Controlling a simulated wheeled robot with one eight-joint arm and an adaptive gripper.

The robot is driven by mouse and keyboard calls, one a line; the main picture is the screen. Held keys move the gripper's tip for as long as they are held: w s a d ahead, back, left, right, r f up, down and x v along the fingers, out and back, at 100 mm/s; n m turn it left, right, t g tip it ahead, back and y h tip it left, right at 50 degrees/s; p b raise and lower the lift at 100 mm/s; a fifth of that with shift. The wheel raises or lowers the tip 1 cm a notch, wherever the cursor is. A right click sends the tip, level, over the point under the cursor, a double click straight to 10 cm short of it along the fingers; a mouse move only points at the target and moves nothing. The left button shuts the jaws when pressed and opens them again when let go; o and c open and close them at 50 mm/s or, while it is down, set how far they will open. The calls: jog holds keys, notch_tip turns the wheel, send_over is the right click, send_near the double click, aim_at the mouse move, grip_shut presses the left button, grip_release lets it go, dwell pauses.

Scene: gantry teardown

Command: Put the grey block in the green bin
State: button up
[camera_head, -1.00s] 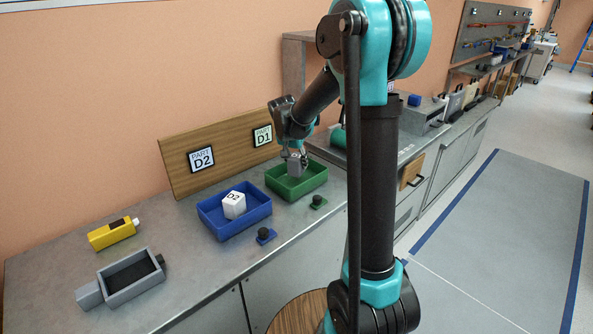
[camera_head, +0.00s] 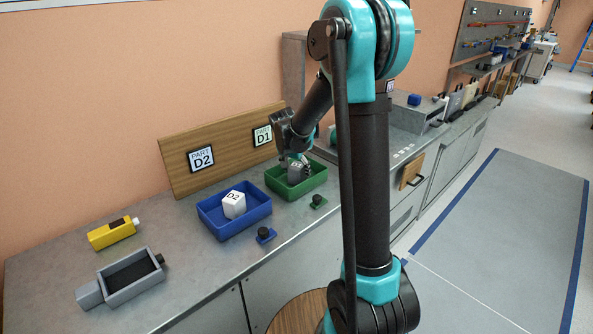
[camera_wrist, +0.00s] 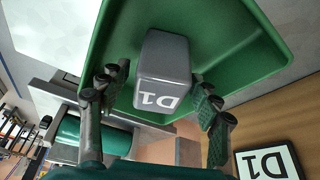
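The grey block (camera_head: 296,173), marked D1, is inside the green bin (camera_head: 312,185) on the bench. It also shows in the wrist view (camera_wrist: 163,72), against the green bin's inside (camera_wrist: 235,45). My gripper (camera_head: 294,161) is over the bin, just above the block. In the wrist view my gripper (camera_wrist: 160,95) has its fingers spread on either side of the block, with visible gaps between the pads and its sides. Its contact with the bin floor is partly hidden.
A blue bin (camera_head: 222,228) holding a white D2 block (camera_head: 234,204) stands left of the green bin. A wooden board (camera_head: 230,143) with D1 and D2 signs is behind. A yellow tool (camera_head: 112,233) and grey tray (camera_head: 120,290) lie further left.

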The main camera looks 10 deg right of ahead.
jog(key=v, duration=1.2)
jog(key=s+d+f+n, duration=0.2)
jog(key=s+f, duration=0.2)
jog(key=s, duration=0.5)
jog(key=s+d+f+n+y, duration=0.1)
jog(key=s+d+f+n, duration=0.1)
jog(key=s+f, duration=0.3)
jog(key=s+d+f+n+y, duration=0.1)
jog(key=s+f, duration=0.4)
jog(key=s, duration=0.8)
jog(key=shift+s+d+f+n+t, duration=0.2)
jog(key=shift+s+d+n+t, duration=0.1)
jog(key=shift+d+n, duration=0.65)
jog(key=shift+w, duration=0.1)
jog(key=shift+c, duration=0.2)
